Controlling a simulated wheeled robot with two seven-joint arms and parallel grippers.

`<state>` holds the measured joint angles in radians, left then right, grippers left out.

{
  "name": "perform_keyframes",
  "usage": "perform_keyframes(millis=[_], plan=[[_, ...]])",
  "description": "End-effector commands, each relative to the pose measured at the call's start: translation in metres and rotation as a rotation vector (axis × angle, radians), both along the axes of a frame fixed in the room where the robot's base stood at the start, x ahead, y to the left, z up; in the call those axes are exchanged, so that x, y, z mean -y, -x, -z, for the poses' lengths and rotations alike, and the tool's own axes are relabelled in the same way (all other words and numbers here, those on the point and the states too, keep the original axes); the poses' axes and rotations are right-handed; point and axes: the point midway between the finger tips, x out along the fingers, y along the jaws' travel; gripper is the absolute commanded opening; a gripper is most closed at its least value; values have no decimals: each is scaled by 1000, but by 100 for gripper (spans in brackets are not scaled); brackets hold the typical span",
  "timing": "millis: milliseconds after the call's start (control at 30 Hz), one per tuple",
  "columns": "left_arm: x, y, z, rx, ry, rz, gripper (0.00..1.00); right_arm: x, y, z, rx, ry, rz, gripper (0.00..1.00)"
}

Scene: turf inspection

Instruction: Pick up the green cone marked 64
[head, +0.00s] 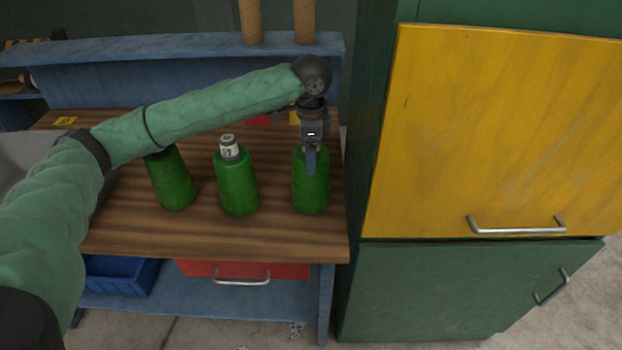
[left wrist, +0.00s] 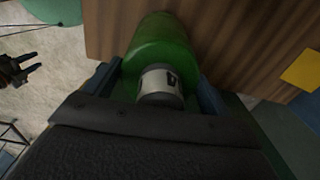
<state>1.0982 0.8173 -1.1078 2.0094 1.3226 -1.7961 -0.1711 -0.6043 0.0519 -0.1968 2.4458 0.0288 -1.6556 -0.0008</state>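Three green bottle-shaped cones stand upright on a wooden bench top: a left one (head: 171,182), a middle one (head: 237,186) and a right one (head: 311,188). The middle one has a white label with dark digits too small to read surely. My left gripper (head: 311,160) is over the right cone. In the left wrist view this cone (left wrist: 160,45) has its white-banded neck between my open left fingers (left wrist: 158,88), with gaps at both sides. Its dark marking is only partly readable. The left cone's top is hidden behind my arm. My right gripper (left wrist: 31,66) shows open at the left wrist view's edge.
The bench top (head: 215,235) is clear in front of the cones. A blue shelf (head: 180,47) runs behind. A tall cabinet with a yellow door (head: 490,130) stands close at the right. A red drawer (head: 245,270) and blue bin (head: 120,275) are below.

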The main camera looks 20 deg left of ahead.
Motion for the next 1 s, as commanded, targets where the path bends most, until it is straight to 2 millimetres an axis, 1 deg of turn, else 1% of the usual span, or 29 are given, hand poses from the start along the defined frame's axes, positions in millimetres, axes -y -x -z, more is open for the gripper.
perform_keyframes(millis=[33,233,467,567,733,1000], plan=[[0,0,0,0,0,0,55,0,0,0,0,-1,-1,36],[0,0,-1,0,0,0,16,-2,1,0,-1,-2,-5,36],[0,0,-2,1,1,0,15,-3,2,1,-2,-3,-3,36],[0,-1,-7,3,1,0,15,-3,2,2,-2,-6,-2,36],[0,-1,-27,4,2,1,15,-7,0,7,7,-17,-3,36],[1,-1,-74,5,2,0,15,-18,-4,21,29,-40,-15,36]])
